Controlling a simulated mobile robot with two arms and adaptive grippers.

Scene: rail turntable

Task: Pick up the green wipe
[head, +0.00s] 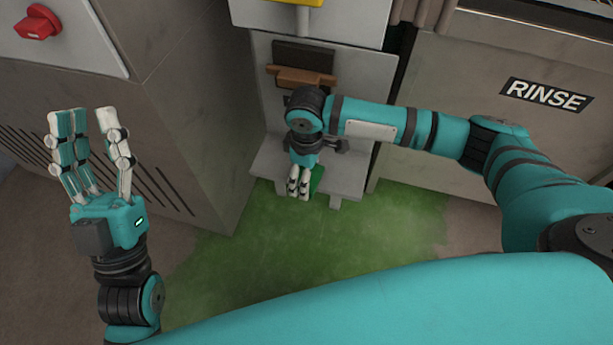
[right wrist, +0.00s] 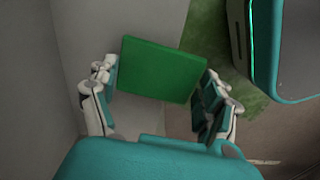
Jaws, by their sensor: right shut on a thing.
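The green wipe (right wrist: 163,68) is a flat green square block. In the right wrist view it sits between the two fingers of my right gripper (right wrist: 156,82), which is shut on it. In the head view my right gripper (head: 298,189) points down over a low grey ledge, and a green edge of the wipe (head: 317,179) shows beside its fingers. I cannot tell whether the wipe touches the ledge. My left gripper (head: 90,122) is raised at the left, its fingers apart and empty.
The grey ledge (head: 346,176) juts from a narrow unit between a grey cabinet (head: 200,110) on the left and a panel with a RINSE sign (head: 545,95) on the right. A brown block (head: 300,76) is above the ledge. A red knob (head: 37,22) is upper left. Green staining covers the floor (head: 260,245).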

